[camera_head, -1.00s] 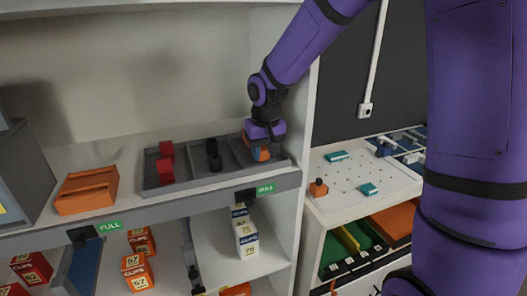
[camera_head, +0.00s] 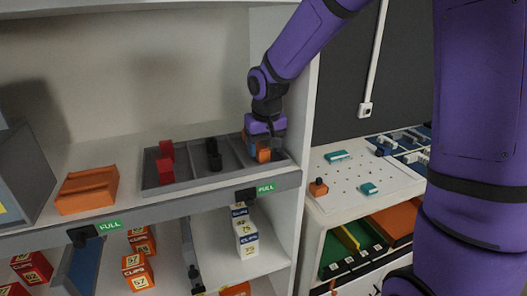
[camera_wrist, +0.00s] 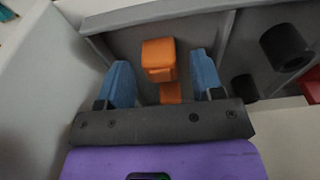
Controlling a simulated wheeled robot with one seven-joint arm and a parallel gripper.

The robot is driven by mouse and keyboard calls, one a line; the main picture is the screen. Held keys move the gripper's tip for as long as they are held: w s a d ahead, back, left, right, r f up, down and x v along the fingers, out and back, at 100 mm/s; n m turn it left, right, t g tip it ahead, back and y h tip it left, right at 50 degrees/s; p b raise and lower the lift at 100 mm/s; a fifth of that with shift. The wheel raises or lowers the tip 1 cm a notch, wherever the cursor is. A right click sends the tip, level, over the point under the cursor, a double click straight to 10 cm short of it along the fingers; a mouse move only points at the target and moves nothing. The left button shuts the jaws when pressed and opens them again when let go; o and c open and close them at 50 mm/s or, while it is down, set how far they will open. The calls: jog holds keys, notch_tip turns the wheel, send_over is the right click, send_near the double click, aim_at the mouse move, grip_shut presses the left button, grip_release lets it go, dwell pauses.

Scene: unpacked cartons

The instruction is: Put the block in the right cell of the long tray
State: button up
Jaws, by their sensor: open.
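The orange block (camera_head: 264,155) stands in the right cell of the long grey tray (camera_head: 205,183) on the shelf. In the wrist view the orange block (camera_wrist: 159,52) shows a raised part and a lower part, inside the cell's grey walls. My gripper (camera_head: 258,148) is over the right cell. Its blue fingers (camera_wrist: 162,72) are spread to either side of the block, with visible gaps between them and it. The block's underside is hidden.
Red pieces (camera_head: 166,163) are in the tray's left cell and black pieces (camera_head: 214,155) in its middle cell. An orange bin (camera_head: 87,190) stands left of the tray. The white shelf side panel (camera_head: 306,110) is close on the right.

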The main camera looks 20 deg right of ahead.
jog(key=s+d+r+t, duration=0.2)
jog(key=s+d+r, duration=0.2)
jog(key=s+r, duration=1)
jog(key=s+d+r+t, duration=0.1)
jog(key=s+d, duration=0.1)
jog(key=s, duration=1.1)
jog(key=shift+d, duration=0.35)
jog(key=shift+s, duration=0.1)
